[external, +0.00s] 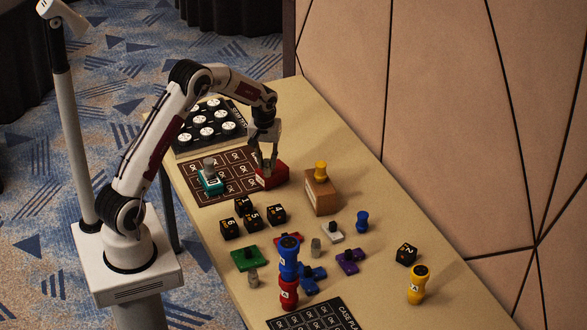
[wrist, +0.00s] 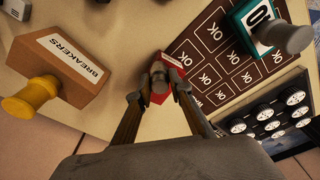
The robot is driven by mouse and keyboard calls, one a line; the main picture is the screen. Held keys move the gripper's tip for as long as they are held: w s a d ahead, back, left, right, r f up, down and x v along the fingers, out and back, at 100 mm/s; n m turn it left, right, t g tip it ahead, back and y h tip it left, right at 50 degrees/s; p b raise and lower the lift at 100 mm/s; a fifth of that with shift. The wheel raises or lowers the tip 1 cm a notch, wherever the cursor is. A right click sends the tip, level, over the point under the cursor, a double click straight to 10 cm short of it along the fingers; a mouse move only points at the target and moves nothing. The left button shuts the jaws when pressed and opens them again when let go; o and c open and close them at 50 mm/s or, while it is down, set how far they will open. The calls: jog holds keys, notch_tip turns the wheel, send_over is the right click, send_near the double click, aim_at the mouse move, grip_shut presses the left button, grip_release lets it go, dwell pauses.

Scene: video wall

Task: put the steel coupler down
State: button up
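My gripper (external: 266,165) points down at a red block (external: 272,177) with a white label, at the right edge of the dark OK mat. In the wrist view its fingertips (wrist: 162,76) close in on a small grey piece, which looks like the steel coupler, largely hidden by the fingers. The red block (wrist: 160,92) shows just behind it; I cannot tell whether the piece touches the block. Similar small grey cylinders stand on the table, one near the middle (external: 316,247) and one beside the green piece (external: 253,279).
A teal block (external: 210,181) with a grey knob stands left of my gripper on the OK mat (external: 240,163). The brown BREAKERS box (external: 320,195) with a yellow knob stands to the right. A black rack (external: 222,113) lies behind. Black numbered cubes (external: 253,220) and coloured pieces fill the front.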

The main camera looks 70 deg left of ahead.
aim_at(266, 162)
jog(key=o, duration=0.3)
jog(key=shift+o, duration=0.2)
jog(key=shift+r, duration=0.15)
jog(key=shift+s+d+r, duration=0.15)
jog(key=shift+d+r, duration=0.05)
jog(key=shift+r, duration=1.65)
jog(key=shift+s+d+r, duration=0.1)
jog(key=shift+d+r, duration=0.05)
jog(key=shift+r, duration=1.7)
